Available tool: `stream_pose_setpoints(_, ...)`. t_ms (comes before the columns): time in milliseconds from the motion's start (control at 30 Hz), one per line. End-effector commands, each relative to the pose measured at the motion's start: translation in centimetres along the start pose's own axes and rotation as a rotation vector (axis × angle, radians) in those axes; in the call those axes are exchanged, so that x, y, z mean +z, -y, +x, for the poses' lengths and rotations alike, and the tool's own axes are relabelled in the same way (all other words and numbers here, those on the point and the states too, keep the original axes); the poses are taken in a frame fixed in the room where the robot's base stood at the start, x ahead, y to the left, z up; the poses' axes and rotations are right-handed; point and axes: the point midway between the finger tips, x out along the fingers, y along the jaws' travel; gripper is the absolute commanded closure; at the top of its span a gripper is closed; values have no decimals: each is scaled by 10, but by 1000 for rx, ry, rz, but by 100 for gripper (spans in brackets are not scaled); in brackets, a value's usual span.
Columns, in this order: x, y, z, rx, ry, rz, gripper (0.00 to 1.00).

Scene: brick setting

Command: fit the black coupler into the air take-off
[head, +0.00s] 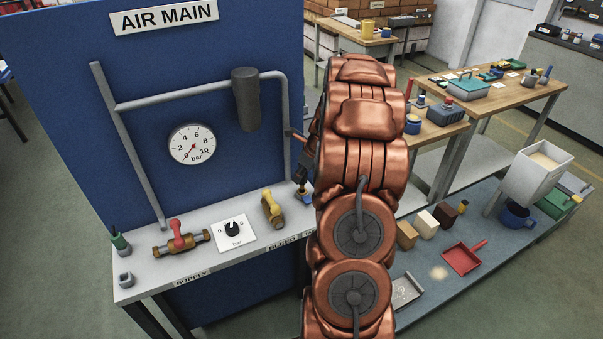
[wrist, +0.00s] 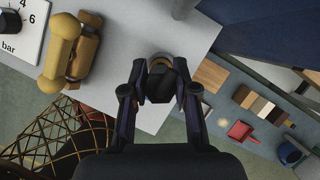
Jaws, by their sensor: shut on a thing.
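The black coupler (wrist: 160,84) is between the fingertips of my gripper (wrist: 160,88) in the wrist view. My gripper is shut on it, over the corner of the light grey bench. A brass-coloured rim (wrist: 159,57), probably the air take-off, shows just beyond the coupler's far end. The coupler hides most of it, and I cannot tell whether the coupler is in it or just above it. In the head view my gripper (head: 302,178) is at the bench's right end, partly hidden by my arm. A small blue and brown piece (head: 304,197) shows just below it.
The yellow-handled bleed valve (head: 271,208) stands close left of my gripper. The bench also has a dial (head: 233,230) and a red-handled supply valve (head: 178,239). A grey pipe (head: 284,120) runs down the blue panel (head: 70,110) behind. A low shelf with blocks (head: 427,224) is at right.

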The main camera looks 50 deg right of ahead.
Motion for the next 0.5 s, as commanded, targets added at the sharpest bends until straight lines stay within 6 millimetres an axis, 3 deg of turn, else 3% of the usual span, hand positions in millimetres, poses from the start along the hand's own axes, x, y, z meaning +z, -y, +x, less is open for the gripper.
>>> stream_pose_setpoints(500, -2, 0, 5, 1, 0, 0, 100)
